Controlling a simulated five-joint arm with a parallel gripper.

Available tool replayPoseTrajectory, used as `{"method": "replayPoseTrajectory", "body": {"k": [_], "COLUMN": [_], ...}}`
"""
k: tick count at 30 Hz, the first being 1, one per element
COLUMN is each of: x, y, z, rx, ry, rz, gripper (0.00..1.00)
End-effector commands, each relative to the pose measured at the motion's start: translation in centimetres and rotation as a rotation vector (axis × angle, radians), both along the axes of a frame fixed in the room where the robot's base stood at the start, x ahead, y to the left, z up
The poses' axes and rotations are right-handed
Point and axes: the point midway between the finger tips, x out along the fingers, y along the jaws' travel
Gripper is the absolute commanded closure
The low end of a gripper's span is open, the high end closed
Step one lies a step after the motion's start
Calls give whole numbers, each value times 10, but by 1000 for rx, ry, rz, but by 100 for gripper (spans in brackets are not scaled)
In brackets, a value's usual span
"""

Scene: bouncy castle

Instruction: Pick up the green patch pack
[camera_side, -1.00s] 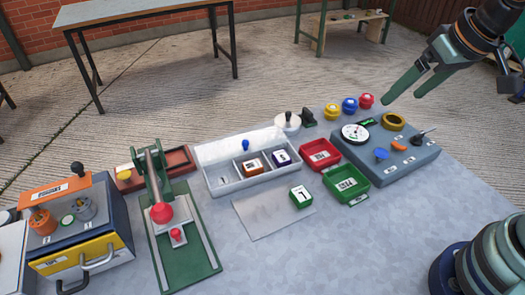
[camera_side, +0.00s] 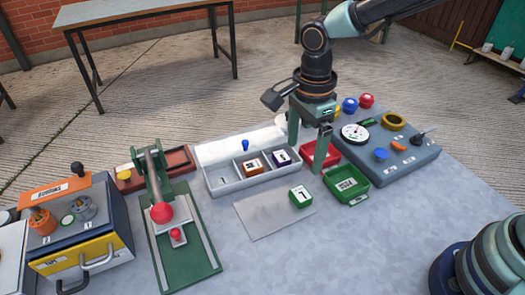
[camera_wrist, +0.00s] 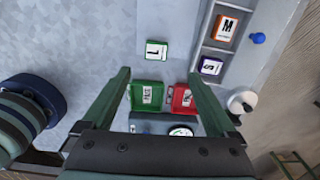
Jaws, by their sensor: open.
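The green patch pack (camera_side: 301,196) is a small green block with a white label marked L, lying on the grey table at the right edge of a pale flat sheet. It also shows in the wrist view (camera_wrist: 156,50), ahead of my fingertips and roughly midway between their lines. My gripper (camera_side: 306,158) is open and empty, pointing down, above the area by the red tray. In the wrist view my gripper (camera_wrist: 160,75) has its two green fingers spread wide, with nothing between them but trays below.
A green tray (camera_side: 347,198) and a red tray (camera_side: 329,164), partly hidden by a finger, stand close together. A divided bin (camera_side: 222,184) holds orange and purple packs. A gauge box (camera_side: 411,158) is at right. The table in front of the pack is clear.

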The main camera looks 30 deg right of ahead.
Motion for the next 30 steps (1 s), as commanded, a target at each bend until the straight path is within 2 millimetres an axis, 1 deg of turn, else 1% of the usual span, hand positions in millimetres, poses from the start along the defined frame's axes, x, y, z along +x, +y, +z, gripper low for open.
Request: {"method": "replayPoseTrajectory", "body": {"k": [5,9,12,20,25,27,30], "x": [-1,-2,-1,-3,-9,-8,-8], "y": [1,0,0,-3,-9,-8,-8], "z": [-23,-47,-60,-78,-103,-111,-119], "rx": [-4,-4,-3,-2,-4,-3,-2], "ry": [7,8,5,5,7,6,4], "rz": [-14,-13,-13,-13,-13,-12,-12], "gripper": [7,7,7,7,7,7,7]}}
